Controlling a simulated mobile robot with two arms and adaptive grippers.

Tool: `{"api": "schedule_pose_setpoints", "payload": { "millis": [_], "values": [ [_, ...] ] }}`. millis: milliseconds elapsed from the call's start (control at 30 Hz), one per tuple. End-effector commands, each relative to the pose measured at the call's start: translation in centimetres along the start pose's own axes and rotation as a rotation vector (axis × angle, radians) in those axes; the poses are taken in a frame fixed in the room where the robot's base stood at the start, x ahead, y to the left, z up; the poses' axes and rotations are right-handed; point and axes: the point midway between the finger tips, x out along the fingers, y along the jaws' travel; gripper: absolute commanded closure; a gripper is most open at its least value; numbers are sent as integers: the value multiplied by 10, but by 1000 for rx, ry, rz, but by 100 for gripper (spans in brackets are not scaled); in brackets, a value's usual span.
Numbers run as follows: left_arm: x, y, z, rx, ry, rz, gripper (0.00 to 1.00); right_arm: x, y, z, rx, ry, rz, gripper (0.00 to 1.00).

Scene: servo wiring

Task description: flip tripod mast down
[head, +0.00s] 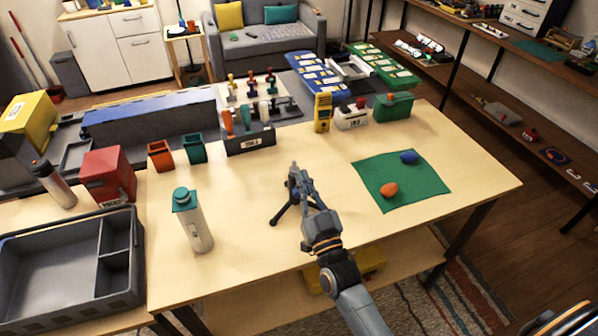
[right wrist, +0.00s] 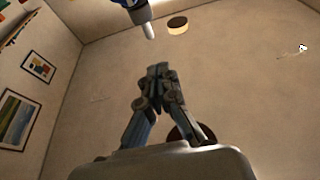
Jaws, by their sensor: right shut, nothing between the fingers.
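A small dark tripod (head: 284,212) stands on the wooden table, its legs spread. Its upper part, the mast, shows close to my right gripper (head: 303,192), and the two overlap in the head view. I cannot tell whether they touch. My right arm comes in from the front edge of the table. In the right wrist view the right gripper (right wrist: 158,72) has its fingertips together with nothing between them, and it points toward a plain wall or ceiling. The tripod cannot be made out there. My left gripper is not in view.
A bottle with a teal cap (head: 193,222) stands left of the tripod. A green mat (head: 420,185) with an orange and a blue object lies to the right. Bins, a black holder (head: 250,142) and a yellow device (head: 322,112) line the back. The table around the tripod is clear.

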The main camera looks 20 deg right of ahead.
Motion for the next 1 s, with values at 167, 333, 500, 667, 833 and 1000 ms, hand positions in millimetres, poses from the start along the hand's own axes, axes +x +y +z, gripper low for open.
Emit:
{"api": "schedule_pose_setpoints", "payload": {
  "millis": [167, 333, 500, 667, 833, 1000],
  "values": [
    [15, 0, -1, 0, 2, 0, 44, -37, 0, 2, -1, 2, 0, 100],
    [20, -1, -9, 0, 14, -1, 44, -56, 0, 1, 0, 3, 0, 100],
    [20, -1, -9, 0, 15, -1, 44, -62, 0, -1, 0, 4, 0, 100],
    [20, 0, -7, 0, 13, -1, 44, -61, 0, -2, 0, 5, 0, 100],
    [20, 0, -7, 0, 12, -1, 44, -61, 0, -1, 0, 5, 0, 100],
    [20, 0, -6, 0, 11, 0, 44, -61, 0, -1, 0, -1, -3, 100]
  ]
}}
